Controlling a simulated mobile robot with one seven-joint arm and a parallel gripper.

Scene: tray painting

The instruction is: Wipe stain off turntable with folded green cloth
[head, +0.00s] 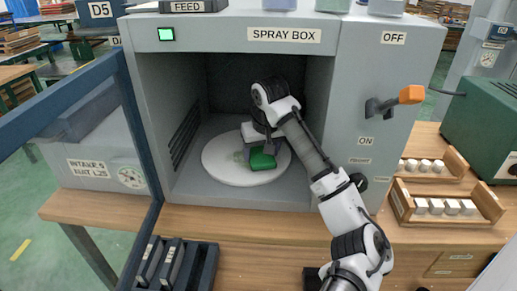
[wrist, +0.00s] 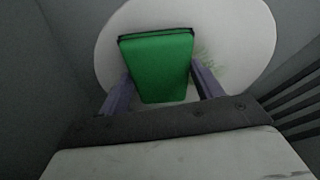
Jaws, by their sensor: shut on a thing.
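The round white turntable (head: 222,172) lies on the floor of the spray box, and it fills the top of the wrist view (wrist: 115,35). The folded green cloth (head: 262,160) is held by my gripper (head: 258,147) over the right part of the turntable in the head view. In the wrist view the cloth (wrist: 158,65) sits between both fingers of my gripper (wrist: 162,92). Whether the cloth touches the surface I cannot tell. A faint green stain (wrist: 209,61) shows just right of the cloth in the wrist view; it also shows left of the cloth in the head view (head: 239,156).
The spray box (head: 155,50) encloses my gripper with side walls and a slotted vent (head: 185,132). Its glass door (head: 60,100) stands open at left. An orange-tipped lever (head: 410,95) juts from the right panel. Wooden racks with white blocks (head: 445,207) stand at right.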

